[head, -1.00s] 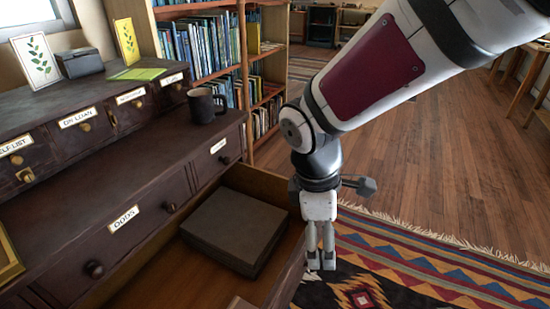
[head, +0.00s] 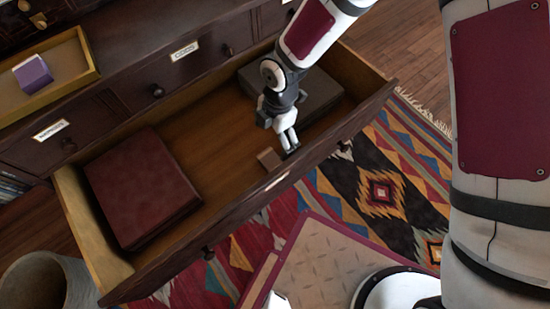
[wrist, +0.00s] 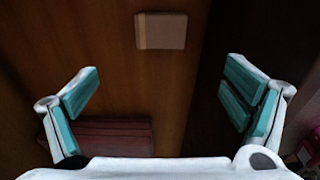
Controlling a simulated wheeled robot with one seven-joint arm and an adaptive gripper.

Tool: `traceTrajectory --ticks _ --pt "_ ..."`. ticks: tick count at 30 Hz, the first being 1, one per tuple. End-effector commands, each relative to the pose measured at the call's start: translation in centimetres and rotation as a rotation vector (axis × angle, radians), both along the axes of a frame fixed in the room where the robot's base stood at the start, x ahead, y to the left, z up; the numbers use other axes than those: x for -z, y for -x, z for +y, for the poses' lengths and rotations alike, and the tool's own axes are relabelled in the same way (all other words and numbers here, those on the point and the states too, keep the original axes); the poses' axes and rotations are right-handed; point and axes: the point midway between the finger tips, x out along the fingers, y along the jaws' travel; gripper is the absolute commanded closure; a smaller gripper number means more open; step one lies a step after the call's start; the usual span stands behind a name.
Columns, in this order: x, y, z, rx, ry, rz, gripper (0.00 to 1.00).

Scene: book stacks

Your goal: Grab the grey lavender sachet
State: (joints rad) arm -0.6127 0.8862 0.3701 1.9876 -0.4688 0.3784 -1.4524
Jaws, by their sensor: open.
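A small grey-brown block-like thing (head: 269,158), the nearest match to the grey sachet, lies on the floor of the open drawer close to its front wall. It also shows in the wrist view (wrist: 161,30) at the top middle, beyond the fingertips. My gripper (head: 289,145) points down just right of it in the head view, near the drawer's front wall. In the wrist view my gripper (wrist: 160,72) is open with nothing between its fingers. The height between fingers and block is hard to tell.
The drawer (head: 195,244) also holds a dark red box or book (head: 142,187) at left and a dark grey one (head: 310,92) at right, behind my gripper. A purple box (head: 33,73) sits in a small tray above. A patterned rug (head: 380,190) lies in front.

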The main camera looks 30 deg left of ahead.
Motion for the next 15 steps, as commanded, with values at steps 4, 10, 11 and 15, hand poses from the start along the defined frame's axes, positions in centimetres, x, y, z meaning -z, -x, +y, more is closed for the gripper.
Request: traceTrajectory --ticks 4,10,11,15 --pt "3.4 0.0 -0.1 0.002 0.003 0.001 0.06" --pt "7.1 0.0 -0.1 0.004 0.004 0.0 0.06" --pt "7.4 0.1 -0.1 0.004 0.004 0.0 0.06" --pt "8.5 0.2 0.0 0.004 0.001 -0.001 0.06"
